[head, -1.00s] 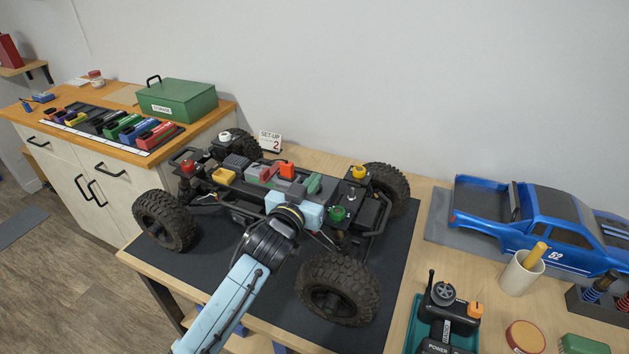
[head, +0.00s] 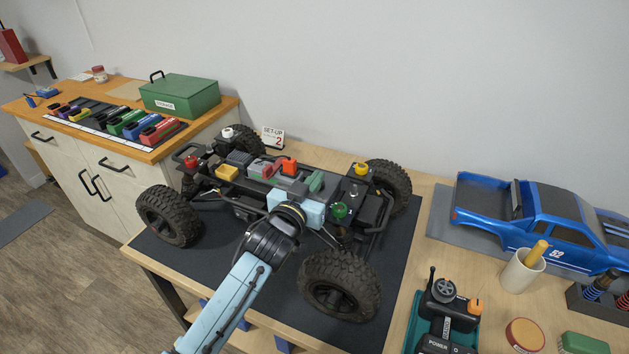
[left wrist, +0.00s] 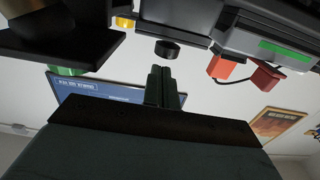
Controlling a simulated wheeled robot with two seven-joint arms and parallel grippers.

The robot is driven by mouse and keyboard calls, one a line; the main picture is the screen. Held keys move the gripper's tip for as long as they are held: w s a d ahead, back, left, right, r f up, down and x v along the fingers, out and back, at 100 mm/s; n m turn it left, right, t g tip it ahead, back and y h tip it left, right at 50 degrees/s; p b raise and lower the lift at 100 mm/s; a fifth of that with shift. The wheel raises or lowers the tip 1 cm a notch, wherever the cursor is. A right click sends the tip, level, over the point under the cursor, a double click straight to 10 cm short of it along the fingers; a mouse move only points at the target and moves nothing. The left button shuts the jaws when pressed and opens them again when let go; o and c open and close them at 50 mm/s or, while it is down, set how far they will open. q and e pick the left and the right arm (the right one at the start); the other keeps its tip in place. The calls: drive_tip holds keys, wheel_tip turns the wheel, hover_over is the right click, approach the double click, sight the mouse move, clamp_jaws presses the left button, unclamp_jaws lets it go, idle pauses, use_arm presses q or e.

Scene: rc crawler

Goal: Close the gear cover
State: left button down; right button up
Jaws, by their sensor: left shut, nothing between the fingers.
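The crawler chassis (head: 325,190) stands on a dark mat with its top parts exposed. Grey, red, orange and green parts crowd its middle; I cannot tell which of them is the gear cover or how far it stands open. My left gripper (head: 297,208) reaches over the near side of the chassis, its light blue body hiding some of the middle. In the left wrist view, its fingers (left wrist: 163,86) are shut and empty. A round black knob-like part (left wrist: 167,50) shows just beyond the tips; contact cannot be told. My right gripper is not in view.
Big tyres (head: 340,285) flank the working area. A blue truck body (head: 560,235) lies at the right, near a beige cup (head: 522,272) and a transmitter (head: 447,315). A green box (head: 180,97) stands on the left cabinet. The near mat strip is clear.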

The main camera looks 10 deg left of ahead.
use_arm(q)
drive_tip(key=s+a+f+g+y+p, duration=0.1)
drive_tip(key=s+a+f+g+y, duration=0.3)
drive_tip(key=s, duration=0.8)
drive_tip(key=s+a+f+n+g+h+p, duration=0.1)
drive_tip(key=s+a+f+g, duration=0.3)
drive_tip(key=s, duration=0.9)
drive_tip(key=s+a+f+g+y, duration=0.2)
drive_tip(key=s+a+g, duration=0.4)
drive_tip(key=s, duration=0.6)
wheel_tip(320, 180, down, 26)
drive_tip(key=s+g, duration=0.1)
drive_tip(key=s, duration=0.1)
drive_tip(key=s+a+f+g, duration=0.1)
drive_tip(key=s+a+f, duration=0.1)
drive_tip(key=s+f, duration=1.3)
drive_tip(key=shift+s+a+b, duration=0.2)
drive_tip(key=shift+s+b, duration=0.1)
drive_tip(key=shift+s, duration=0.35)
